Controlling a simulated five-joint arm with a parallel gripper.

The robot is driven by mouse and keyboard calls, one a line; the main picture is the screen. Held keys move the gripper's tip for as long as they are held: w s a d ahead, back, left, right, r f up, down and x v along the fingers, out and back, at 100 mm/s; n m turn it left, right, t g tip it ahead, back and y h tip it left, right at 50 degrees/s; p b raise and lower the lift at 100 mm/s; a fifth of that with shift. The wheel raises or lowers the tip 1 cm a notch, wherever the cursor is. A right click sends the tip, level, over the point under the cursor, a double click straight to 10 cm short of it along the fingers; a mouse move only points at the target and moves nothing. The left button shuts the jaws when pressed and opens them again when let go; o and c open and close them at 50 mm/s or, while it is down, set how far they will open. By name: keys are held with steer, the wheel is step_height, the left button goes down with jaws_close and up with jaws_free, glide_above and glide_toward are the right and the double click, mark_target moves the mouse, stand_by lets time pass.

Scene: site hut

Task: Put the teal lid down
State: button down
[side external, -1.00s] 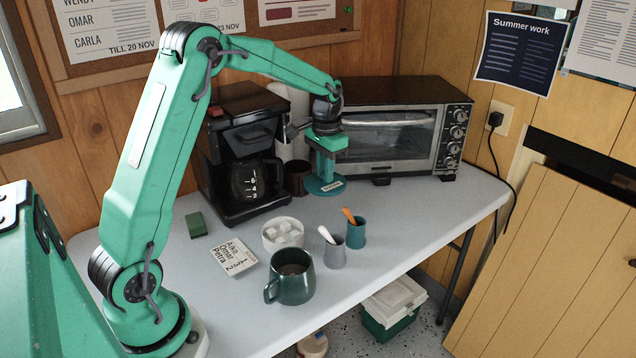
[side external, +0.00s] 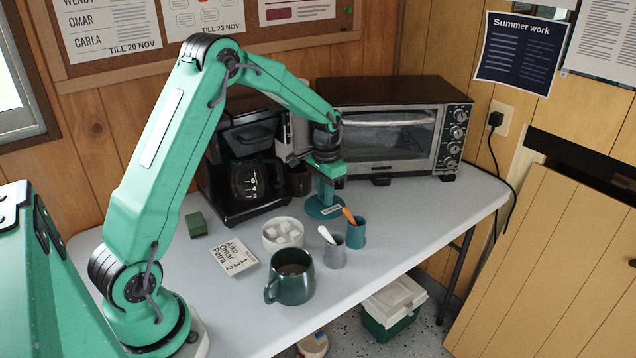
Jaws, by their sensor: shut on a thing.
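The teal lid (side external: 314,209) is a flat round disc with a small pale label, in front of the toaster oven and behind the teal cup. My gripper (side external: 326,192) points down over it and is shut on it. The lid looks level and is at or very near the tabletop; I cannot tell whether it touches. The fingers hide the middle of the lid.
A teal cup (side external: 356,236) and a grey cup (side external: 335,256), each with a spoon, stand just in front. A sugar bowl (side external: 270,246), green mug (side external: 290,284), coffee maker (side external: 235,205), brown pot (side external: 299,182) and toaster oven (side external: 390,155) surround it. Table right is clear.

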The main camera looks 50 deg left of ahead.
steer(key=shift+f, duration=0.1)
steer(key=shift+f, duration=1.75)
steer(key=shift+f, duration=0.15)
steer(key=c, duration=1.3)
jaws_free()
step_height(320, 180, up, 11)
steer(key=shift+r, duration=0.7)
